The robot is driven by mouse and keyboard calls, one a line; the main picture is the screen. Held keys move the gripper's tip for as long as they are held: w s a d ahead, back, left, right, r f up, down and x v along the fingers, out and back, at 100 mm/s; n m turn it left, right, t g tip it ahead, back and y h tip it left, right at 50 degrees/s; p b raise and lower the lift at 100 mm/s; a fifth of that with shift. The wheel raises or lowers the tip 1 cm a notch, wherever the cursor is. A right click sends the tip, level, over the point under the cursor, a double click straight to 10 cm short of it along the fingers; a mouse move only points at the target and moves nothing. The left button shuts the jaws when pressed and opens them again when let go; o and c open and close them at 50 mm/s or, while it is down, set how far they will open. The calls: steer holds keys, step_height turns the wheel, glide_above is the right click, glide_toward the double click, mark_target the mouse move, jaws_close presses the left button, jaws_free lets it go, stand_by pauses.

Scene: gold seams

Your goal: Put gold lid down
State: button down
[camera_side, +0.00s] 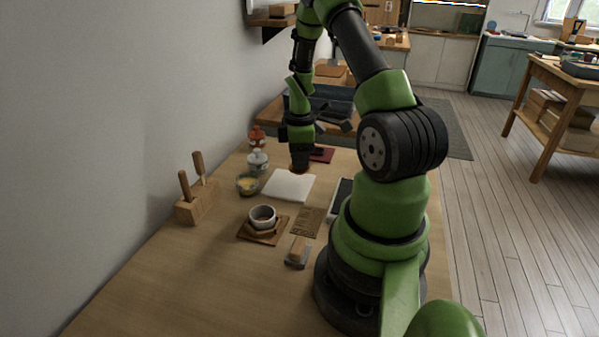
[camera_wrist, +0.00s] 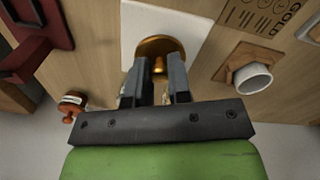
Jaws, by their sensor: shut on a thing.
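The gold lid (camera_wrist: 160,44) is a round disc with a small knob, seen below my fingers in the wrist view. My gripper (camera_wrist: 159,68) is shut on the lid's knob. In the side view my gripper (camera_side: 299,168) is low over the far edge of a white mat (camera_side: 289,187), and the lid is a small orange-brown patch at its tip. In the wrist view the lid overlaps the edge of the white mat (camera_wrist: 137,18). I cannot tell whether the lid touches the mat.
Left of the mat stand a bowl of yellow stuff (camera_side: 248,184), a pale jar (camera_side: 258,160) and an orange-topped jar (camera_side: 257,138). A grey cup (camera_side: 263,215) sits on a wooden coaster in front. A dark red item (camera_side: 322,154) lies behind. A wooden tool block (camera_side: 194,206) stands left.

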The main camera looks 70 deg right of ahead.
mark_target(300, 171)
steer(key=shift+f, duration=2)
steer(key=shift+f, duration=0.15)
steer(key=c, duration=1.1)
jaws_free()
steer(key=shift+o, duration=0.2)
